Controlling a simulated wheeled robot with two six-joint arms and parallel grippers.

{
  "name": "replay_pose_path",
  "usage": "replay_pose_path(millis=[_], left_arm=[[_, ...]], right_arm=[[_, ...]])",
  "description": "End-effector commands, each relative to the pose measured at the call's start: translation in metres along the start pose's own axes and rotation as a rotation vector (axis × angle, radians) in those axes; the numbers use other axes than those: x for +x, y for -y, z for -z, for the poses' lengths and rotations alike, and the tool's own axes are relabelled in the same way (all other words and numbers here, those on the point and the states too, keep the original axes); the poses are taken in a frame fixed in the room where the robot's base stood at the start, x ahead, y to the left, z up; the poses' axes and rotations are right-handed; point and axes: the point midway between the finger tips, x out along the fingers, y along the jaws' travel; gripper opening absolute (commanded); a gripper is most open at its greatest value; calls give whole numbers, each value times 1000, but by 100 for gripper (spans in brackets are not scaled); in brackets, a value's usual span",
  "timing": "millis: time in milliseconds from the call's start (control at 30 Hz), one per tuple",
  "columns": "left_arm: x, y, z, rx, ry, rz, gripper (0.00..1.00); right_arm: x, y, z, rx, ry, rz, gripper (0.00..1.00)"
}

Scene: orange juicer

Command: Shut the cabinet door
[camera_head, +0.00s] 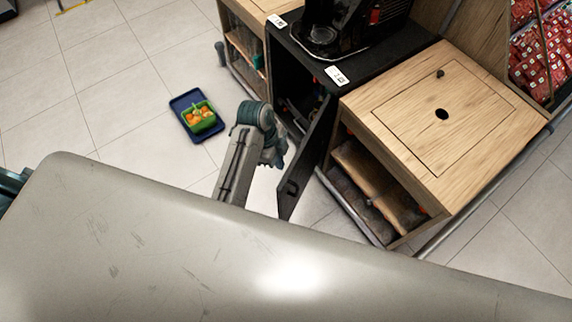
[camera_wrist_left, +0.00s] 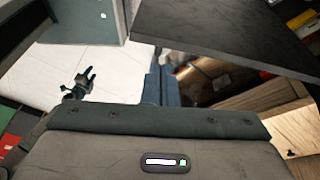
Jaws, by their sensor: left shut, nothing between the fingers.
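The cabinet door (camera_head: 308,158) is a dark panel that stands swung out from the front of the black cabinet (camera_head: 347,72). A handle shows low on its outer end. My left gripper (camera_head: 277,151) is shut and empty, just left of the door. I cannot tell whether it touches the door. In the left wrist view the gripper's blue-grey fingers (camera_wrist_left: 157,85) show above the wrist housing, and a large dark panel (camera_wrist_left: 225,35), likely the door, spans the upper right. My right gripper is not seen in the head view.
A black machine (camera_head: 345,22) stands on the black cabinet. Wooden cabinets stand on both sides, the right one (camera_head: 445,120) with open shelves.

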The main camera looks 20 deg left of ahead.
Motion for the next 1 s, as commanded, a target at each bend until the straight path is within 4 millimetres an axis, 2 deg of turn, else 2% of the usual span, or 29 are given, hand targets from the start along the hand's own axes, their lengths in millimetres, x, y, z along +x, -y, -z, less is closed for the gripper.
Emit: replay_pose_path(millis=[133,267,467,800,1000], left_arm=[[-15,13,18,150,-33,-23,0],[-15,15,23,204,-46,-36,0],[10,13,25,204,-45,-39,0],[82,11,27,203,-45,-38,0],[71,17,-2,203,-41,-35,0]], right_arm=[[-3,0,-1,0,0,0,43],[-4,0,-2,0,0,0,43],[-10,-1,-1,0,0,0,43],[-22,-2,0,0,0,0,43],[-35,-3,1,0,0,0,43]])
